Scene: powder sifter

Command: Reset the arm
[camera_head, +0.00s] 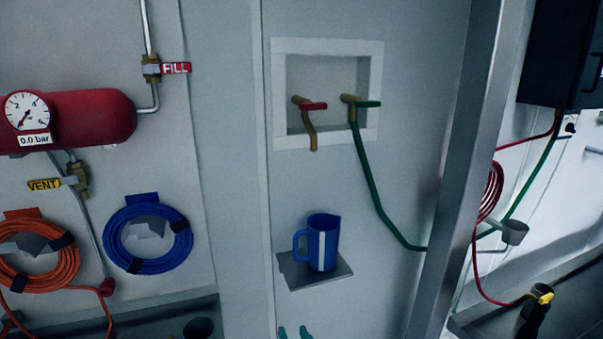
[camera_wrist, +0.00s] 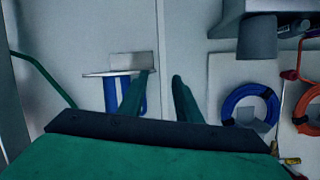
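My gripper (camera_head: 293,332) shows at the bottom edge of the head view as two teal fingertips, apart, below the shelf. In the wrist view my gripper (camera_wrist: 163,78) has its two green fingers spread, with only bare wall seen between them. It is open and empty. The blue jug (camera_head: 322,246) stands upright on a small grey shelf (camera_head: 342,277), above the fingertips in the head view. The wrist view appears upside down; there one finger partly covers the jug (camera_wrist: 112,97). The rest of my arm is out of the head view.
A wall recess (camera_head: 276,102) holds a red-handled tap (camera_head: 314,106) and a green-handled tap (camera_head: 368,103) with a green hose. A red tank (camera_head: 95,118), orange hose coil (camera_head: 62,262) and blue hose coil (camera_head: 120,250) are left. A metal post (camera_head: 470,170) stands right.

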